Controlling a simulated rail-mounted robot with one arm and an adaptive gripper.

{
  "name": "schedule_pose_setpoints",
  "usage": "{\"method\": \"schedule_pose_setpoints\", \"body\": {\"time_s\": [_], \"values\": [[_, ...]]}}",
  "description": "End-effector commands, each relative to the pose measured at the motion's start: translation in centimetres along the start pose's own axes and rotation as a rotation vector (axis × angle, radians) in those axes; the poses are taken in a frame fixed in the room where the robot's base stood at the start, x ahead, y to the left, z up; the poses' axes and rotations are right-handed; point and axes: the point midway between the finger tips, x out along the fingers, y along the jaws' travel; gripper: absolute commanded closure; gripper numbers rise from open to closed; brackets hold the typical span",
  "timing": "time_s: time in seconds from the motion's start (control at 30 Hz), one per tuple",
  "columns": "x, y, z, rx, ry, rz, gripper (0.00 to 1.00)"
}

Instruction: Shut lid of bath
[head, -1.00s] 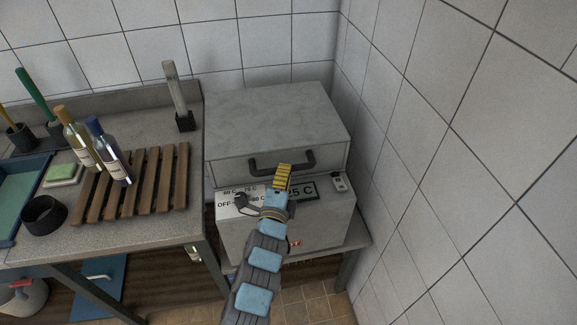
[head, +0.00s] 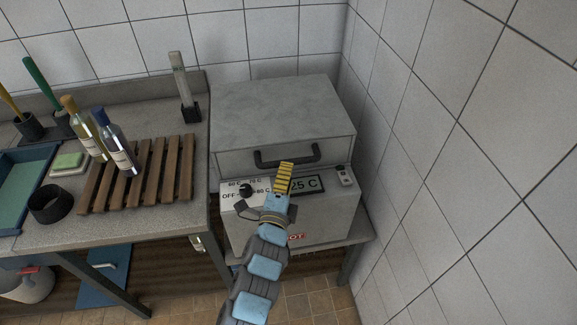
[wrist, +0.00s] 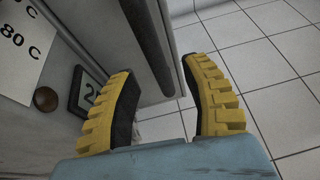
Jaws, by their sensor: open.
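The bath is a grey metal box (head: 330,215) with a dial, a "25 C" display (head: 306,185) and a small switch on its sloping front. Its deep grey lid (head: 280,108) lies over the top, looking level, with a black bar handle (head: 260,158) on its front face. I cannot tell whether a gap remains beneath the lid. My gripper (head: 286,168) is open and empty, in front of the bath just below the handle's middle. In the wrist view my yellow fingers (wrist: 165,100) are apart beside the display (wrist: 85,95), with the dark handle (wrist: 150,40) beyond them.
A tiled wall (head: 460,180) stands close on the right.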

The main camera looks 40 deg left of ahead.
Motion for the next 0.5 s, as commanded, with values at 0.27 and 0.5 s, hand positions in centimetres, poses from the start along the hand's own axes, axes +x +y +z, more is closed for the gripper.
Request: {"method": "schedule_pose_setpoints", "body": {"time_s": [0.27,0.5], "values": [[-3.7,0.1,0.0,-0.001,0.0,0.001,0.53],[-6.6,0.1,0.0,-0.001,-0.001,0.001,0.53]]}}
